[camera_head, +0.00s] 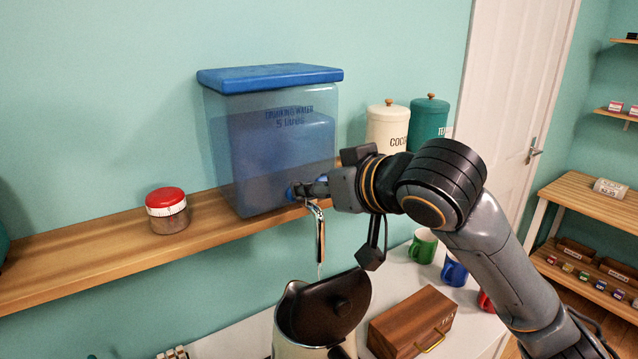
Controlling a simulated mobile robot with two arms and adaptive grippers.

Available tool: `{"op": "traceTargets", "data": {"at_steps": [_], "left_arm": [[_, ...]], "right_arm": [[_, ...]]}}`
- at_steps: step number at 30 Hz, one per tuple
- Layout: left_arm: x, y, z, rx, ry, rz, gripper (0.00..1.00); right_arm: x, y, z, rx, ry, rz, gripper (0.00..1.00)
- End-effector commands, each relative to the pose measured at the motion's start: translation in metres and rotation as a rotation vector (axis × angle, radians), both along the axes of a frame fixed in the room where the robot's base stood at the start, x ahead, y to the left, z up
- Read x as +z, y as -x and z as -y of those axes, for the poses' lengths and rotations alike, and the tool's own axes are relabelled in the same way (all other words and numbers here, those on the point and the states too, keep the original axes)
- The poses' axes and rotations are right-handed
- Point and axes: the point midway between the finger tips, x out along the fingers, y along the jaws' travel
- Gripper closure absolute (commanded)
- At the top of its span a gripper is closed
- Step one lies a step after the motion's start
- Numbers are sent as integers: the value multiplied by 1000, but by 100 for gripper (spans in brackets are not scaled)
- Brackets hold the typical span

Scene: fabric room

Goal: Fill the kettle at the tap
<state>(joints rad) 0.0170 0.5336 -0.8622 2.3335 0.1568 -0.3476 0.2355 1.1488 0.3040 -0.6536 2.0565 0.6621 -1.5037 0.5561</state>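A clear blue water dispenser (222,150) with a blue lid stands on the wooden shelf, labelled drinking water. Its silver tap (320,238) hangs over the shelf's front edge. A thin, pale line below the spout looks like water running down. The kettle (290,325), pale with a dark top, stands below the tap; its dark lid (345,300) is raised, and its lower part is cut off by the frame. My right gripper (308,188) is at the top of the tap, against the dispenser's front; its fingers are small and partly hidden. My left gripper is out of view.
A red-lidded jar (168,222) stands left on the shelf. Cream (388,125) and green (428,118) canisters are behind my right arm. On the lower white counter are a wooden box (410,322), a green mug (422,247), a blue mug (453,271) and a partly hidden red mug.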

Motion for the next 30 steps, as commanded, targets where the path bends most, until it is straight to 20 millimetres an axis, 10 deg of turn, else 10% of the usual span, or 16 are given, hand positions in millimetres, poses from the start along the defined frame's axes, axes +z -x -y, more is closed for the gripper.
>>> {"op": "traceTargets", "data": {"at_steps": [4, 11, 30], "left_arm": [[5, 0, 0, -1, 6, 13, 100], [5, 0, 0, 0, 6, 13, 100], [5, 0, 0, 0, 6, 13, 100]], "right_arm": [[0, 0, 0, 0, 0, 0, 58], [0, 0, 0, 0, -1, -1, 100], [9, -6, -3, -4, 101, -155, 100]]}}
